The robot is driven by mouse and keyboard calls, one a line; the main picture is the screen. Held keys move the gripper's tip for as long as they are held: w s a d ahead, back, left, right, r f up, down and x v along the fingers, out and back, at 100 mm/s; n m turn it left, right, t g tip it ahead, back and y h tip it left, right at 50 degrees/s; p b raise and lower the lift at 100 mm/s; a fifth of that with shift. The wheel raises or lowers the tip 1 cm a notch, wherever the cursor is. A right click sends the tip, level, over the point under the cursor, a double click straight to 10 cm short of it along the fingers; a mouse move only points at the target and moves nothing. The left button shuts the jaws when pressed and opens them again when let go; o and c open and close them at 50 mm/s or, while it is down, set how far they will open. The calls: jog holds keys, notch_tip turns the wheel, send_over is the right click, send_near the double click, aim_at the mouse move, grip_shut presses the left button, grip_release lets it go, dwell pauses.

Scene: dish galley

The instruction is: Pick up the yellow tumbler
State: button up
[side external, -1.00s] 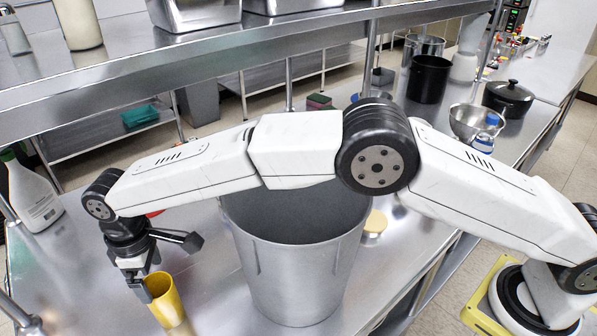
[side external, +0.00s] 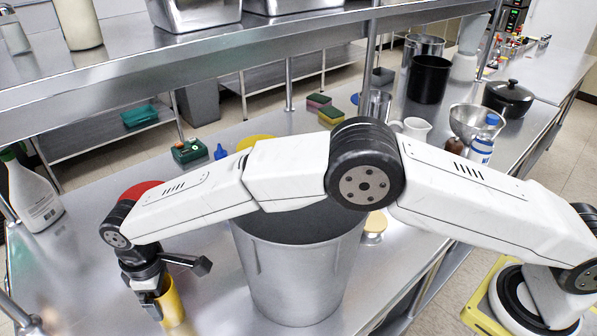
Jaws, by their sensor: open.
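The yellow tumbler (side external: 172,305) stands on the steel counter at the lower left of the side view. My gripper (side external: 154,300) is at the tumbler's upper part, with a dark finger overlapping its rim and left side. The gripper points down and its jaws are open. The far finger and part of the tumbler's rim are hidden, so I cannot tell whether the fingers touch it.
A large grey metal bin (side external: 295,265) stands just right of the tumbler, under my arm. A white bottle (side external: 33,195) stands at the left. A red round item (side external: 140,189) lies behind my wrist. A steel shelf (side external: 230,70) crosses above the counter.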

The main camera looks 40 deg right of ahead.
dwell(0.3)
jog(key=c, duration=1)
jog(key=shift+r, duration=0.1)
jog(key=shift+r, duration=5)
